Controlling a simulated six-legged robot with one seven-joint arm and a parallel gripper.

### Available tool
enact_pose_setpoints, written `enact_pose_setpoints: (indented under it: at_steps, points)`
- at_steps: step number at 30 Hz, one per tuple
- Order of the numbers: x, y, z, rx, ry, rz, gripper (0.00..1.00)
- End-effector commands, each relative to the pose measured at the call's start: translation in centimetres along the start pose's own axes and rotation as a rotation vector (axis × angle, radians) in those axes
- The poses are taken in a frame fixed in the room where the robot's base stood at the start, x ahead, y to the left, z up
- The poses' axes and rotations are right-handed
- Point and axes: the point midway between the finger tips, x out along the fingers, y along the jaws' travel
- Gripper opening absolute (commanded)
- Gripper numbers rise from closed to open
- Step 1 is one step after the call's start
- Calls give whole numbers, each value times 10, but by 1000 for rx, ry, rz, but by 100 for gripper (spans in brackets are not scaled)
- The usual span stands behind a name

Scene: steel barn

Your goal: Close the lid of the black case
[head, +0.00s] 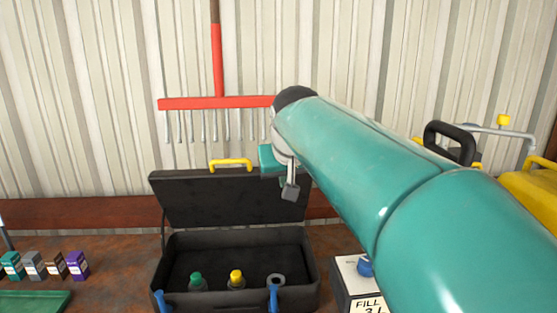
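The black case (168,262) stands on the brown surface in the lower middle of the head view. Its lid (220,199) is up, leaning back, with a yellow handle (231,163) on its top edge. Two blue latches (272,298) are on the case's front. My teal arm reaches in from the right. My gripper (290,190) is at the lid's upper right, in front of it or beside it; I cannot tell if they touch. One grey finger end shows pointing down; the rest is hidden by the arm, so its opening is unclear.
Small boxes (77,265) and a green tray (36,301) are at left. A white "FILL" box (354,275) stands right. A red rake (217,102) is behind.

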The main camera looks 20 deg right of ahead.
Motion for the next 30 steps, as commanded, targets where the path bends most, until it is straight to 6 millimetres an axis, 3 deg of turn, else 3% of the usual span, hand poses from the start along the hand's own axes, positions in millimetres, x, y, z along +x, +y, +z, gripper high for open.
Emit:
enact_pose_setpoints:
  at_steps: [1, 6, 9, 12, 20, 30]
  points:
    - [8, 6, -24, 13, 10, 3, 0]
    - [27, 29, -94, 57, 58, 6, 0]
    - [36, 43, -123, 82, 82, 4, 0]
    - [42, 54, -140, 101, 97, 5, 0]
    - [57, 58, -148, 109, 103, 3, 0]
    - [116, 58, -153, 109, 102, 3, 0]
